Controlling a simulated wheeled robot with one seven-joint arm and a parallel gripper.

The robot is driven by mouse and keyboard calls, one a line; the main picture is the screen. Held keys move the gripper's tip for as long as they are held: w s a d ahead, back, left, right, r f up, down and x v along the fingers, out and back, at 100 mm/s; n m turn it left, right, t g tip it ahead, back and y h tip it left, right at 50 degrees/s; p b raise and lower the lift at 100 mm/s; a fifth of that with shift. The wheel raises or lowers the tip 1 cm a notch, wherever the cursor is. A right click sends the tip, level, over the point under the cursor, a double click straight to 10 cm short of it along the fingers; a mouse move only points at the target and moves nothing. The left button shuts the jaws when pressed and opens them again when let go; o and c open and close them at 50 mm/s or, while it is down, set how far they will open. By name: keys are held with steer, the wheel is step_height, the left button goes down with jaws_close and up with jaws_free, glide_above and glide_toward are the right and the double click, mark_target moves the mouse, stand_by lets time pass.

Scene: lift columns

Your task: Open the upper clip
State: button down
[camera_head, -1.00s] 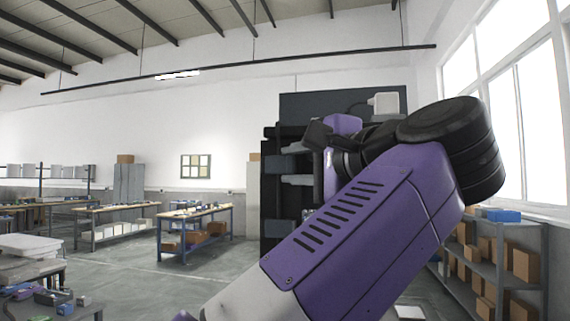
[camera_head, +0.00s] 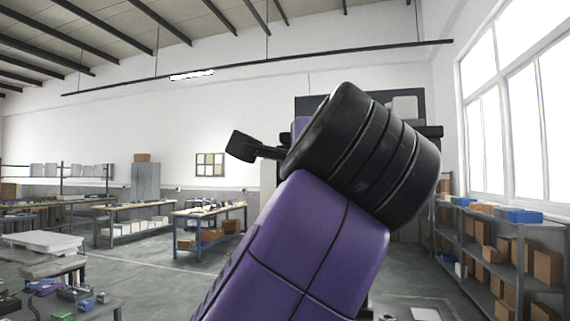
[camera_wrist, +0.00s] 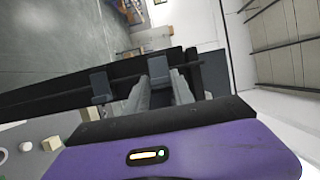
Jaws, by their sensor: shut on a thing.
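In the wrist view my gripper (camera_wrist: 168,90) reaches out from its purple housing as light grey fingers, close together at a long dark bar. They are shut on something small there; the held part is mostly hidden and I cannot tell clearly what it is. A dark grey clip-like block (camera_wrist: 101,86) sits on the bar to the left of the fingers. I cannot tell which is the upper clip. In the head view my arm hides the gripper and most of the dark column unit (camera_head: 318,104).
A light grey box (camera_head: 405,107) shows at the top of the dark unit. Shelves with boxes (camera_head: 490,250) stand at the right under the windows. Workbenches (camera_head: 205,212) stand at the left and back. A cluttered table (camera_head: 75,300) is at the near left. Open floor lies between.

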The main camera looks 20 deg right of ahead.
steer(key=w+a+m+g+h+p, duration=0.2)
steer(key=a+m+g+h+p, duration=0.3)
steer(key=m+g+h, duration=0.7)
steer(key=shift+w+a+g+h, duration=0.25)
steer(key=shift+a+g+h, duration=0.2)
steer(key=shift+a, duration=0.2)
steer(key=c, duration=1.1)
jaws_free()
steer(key=b+v, duration=0.1)
steer(key=v, duration=0.6)
steer(key=shift+a+f+b, duration=0.1)
steer(key=shift+a+b, duration=0.2)
steer(key=shift+a, duration=0.05)
